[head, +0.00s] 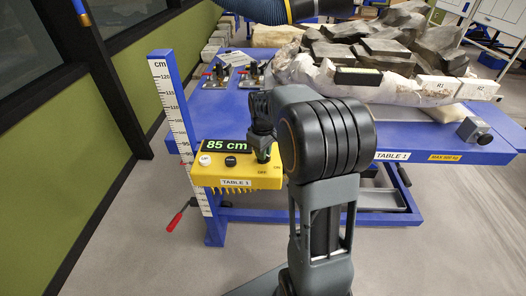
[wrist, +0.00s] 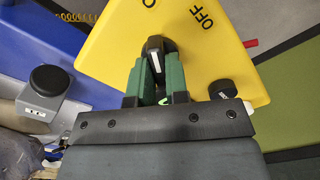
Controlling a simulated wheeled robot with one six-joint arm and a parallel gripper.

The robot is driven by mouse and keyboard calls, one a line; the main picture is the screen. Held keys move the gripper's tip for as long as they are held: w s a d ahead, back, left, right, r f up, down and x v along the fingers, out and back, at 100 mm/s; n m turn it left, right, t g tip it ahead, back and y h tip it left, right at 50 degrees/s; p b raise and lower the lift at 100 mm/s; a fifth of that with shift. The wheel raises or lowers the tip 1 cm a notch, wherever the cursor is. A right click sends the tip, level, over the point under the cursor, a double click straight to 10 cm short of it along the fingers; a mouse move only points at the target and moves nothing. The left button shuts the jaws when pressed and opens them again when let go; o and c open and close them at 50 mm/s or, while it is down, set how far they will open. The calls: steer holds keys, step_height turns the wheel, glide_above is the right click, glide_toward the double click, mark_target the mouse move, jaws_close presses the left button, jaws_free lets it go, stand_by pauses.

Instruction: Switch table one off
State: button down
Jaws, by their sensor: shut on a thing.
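The yellow control box (head: 237,174) labelled TABLE 1 hangs at the near left corner of the blue table one (head: 224,107). Its green display reads 85 cm. My gripper (head: 264,154) points down at the box's right part and hides the switch there in the head view. In the wrist view, the green fingers of my gripper (wrist: 156,78) are shut on a black knob (wrist: 155,52) with a white mark. The mark points up in that view, nearer the partly cut-off lettering than OFF (wrist: 203,18). ON and OFF also show beside the gripper in the head view.
A white button (head: 204,160) and a black button (head: 230,161) sit on the box. A height scale (head: 175,110) stands to its left. Rocks in a white jacket (head: 310,72) lie on the table. A grey box with a black button (head: 474,130) is at the right corner. Floor at left is clear.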

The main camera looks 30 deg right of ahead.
steer(key=m, duration=0.6)
steer(key=shift+p, duration=0.4)
steer(key=m, duration=0.4)
steer(key=shift+m, duration=0.4)
steer(key=c, duration=1.1)
jaws_free()
steer(key=shift+r, duration=0.1)
step_height(320, 180, up, 14)
steer(key=shift+f+p, duration=0.15)
steer(key=shift+p, duration=0.25)
steer(key=shift+w, duration=0.1)
steer(key=s+a+f+n+t, duration=0.1)
steer(key=s+a+f+n, duration=0.1)
steer(key=s, duration=0.3)
steer(key=s+a+f+n+t, duration=0.1)
steer(key=s+a+f+n, duration=0.1)
steer(key=s, duration=0.4)
steer(key=s+a+f+n+t, duration=0.1)
steer(key=s+a+f, duration=0.2)
steer(key=s+a, duration=0.2)
steer(key=shift+s+a+f+n+t, duration=0.2)
steer(key=shift+a+f+n+t, duration=0.1)
steer(key=shift+a+n+t, duration=0.1)
